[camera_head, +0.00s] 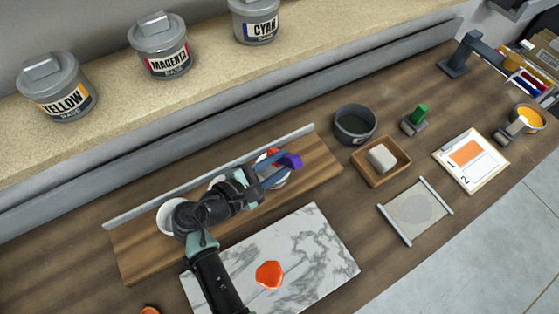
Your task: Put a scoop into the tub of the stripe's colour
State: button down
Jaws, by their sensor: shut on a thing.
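My gripper (277,168) reaches over the wooden rack, its two blue-grey fingers shut on a small purple block (291,160). Whether the block is part of a scoop is hidden. White tubs stand in the rack; the left one (168,217) is partly behind my arm. The right tub (283,182) is under the fingers, with some red showing at its far side. A middle tub is mostly hidden by my gripper. A card (470,172) at the right bears an orange patch (466,152) and the numbers 1 and 2. A red-orange blob (269,274) lies on the marble slab (318,238).
Tins marked yellow (58,88), magenta (160,46) and cyan (256,20) stand on the back shelf. A dark bowl (355,124), a wooden tray (393,172) with a pale block, a green-topped grey piece (414,122), a mesh screen (415,210) and an orange-filled vessel (530,118) lie right.

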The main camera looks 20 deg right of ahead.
notch_tip(320, 180, down, 7)
jog(key=w+b, duration=0.2)
jog(key=b, duration=0.4)
jog(key=shift+a+f, duration=0.2)
jog(key=shift+f+b, duration=0.95)
jog(key=shift+f, duration=0.1)
jog(key=shift+f+p, duration=0.15)
jog(key=shift+p, duration=0.3)
dwell(2.0)
notch_tip(320, 180, up, 10)
jog(key=p, duration=0.9)
jog(key=shift+p, duration=0.3)
